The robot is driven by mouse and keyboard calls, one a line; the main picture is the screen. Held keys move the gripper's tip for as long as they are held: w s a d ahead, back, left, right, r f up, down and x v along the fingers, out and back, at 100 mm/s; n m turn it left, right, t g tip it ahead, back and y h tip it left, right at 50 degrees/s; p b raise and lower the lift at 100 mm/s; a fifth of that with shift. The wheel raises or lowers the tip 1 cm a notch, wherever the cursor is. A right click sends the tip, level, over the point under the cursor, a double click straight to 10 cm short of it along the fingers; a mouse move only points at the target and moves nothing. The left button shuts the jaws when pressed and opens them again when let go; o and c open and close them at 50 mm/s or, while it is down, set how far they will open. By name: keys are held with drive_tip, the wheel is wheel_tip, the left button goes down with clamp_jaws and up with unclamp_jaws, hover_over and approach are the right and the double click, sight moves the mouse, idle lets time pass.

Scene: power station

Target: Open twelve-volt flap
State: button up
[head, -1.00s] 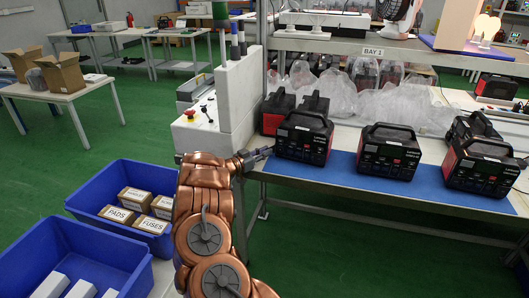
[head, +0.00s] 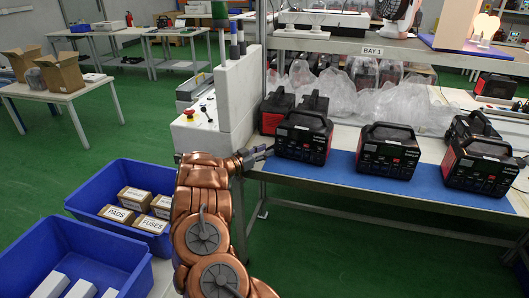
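A black and red power station (head: 303,138) with a top handle stands near the left end of the blue mat (head: 340,172) on the bench. My gripper (head: 268,151) is at the end of my copper arm, just left of this power station's front. It is small and dark here, and I cannot tell whether its fingers are open or touch the case. The twelve-volt flap is too small to make out. Two more power stations stand along the mat, one in the middle (head: 388,150) and one at the right (head: 481,166).
More power stations and clear plastic bags (head: 362,100) sit behind. A white column with a red button (head: 203,109) rises left of my gripper. Blue bins (head: 110,180) with labelled boxes are at lower left. A shelf marked BAY 1 (head: 372,51) overhangs the bench.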

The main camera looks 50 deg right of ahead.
drive_tip(key=v, duration=1.2)
